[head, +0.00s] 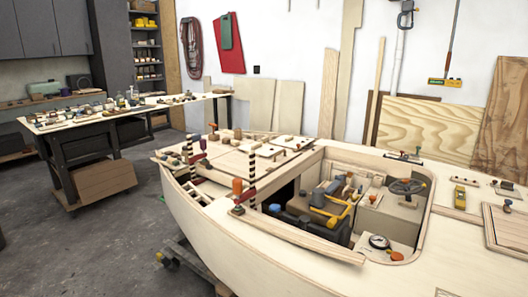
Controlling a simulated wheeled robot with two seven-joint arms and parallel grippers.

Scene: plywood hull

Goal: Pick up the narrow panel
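Several plywood panels lean on the white back wall. A narrow pale panel (328,92) stands upright there, left of a taller narrow board (347,75). A thinner strip (375,88) leans to their right. Wider panels (262,104) stand to the left. I cannot tell which one is the narrow panel of the task. The lower ends of these boards are hidden behind the plywood hull (260,245). A long narrow wooden piece (300,238) also lies along the hull's near edge, beside the opening. Neither of my grippers is in view.
The hull fills the front and right, with clamps (240,190), tools and a yellow-handled item (332,212) in and around its opening. A cluttered workbench (105,115) stands at the left. The grey floor (100,235) at lower left is mostly free.

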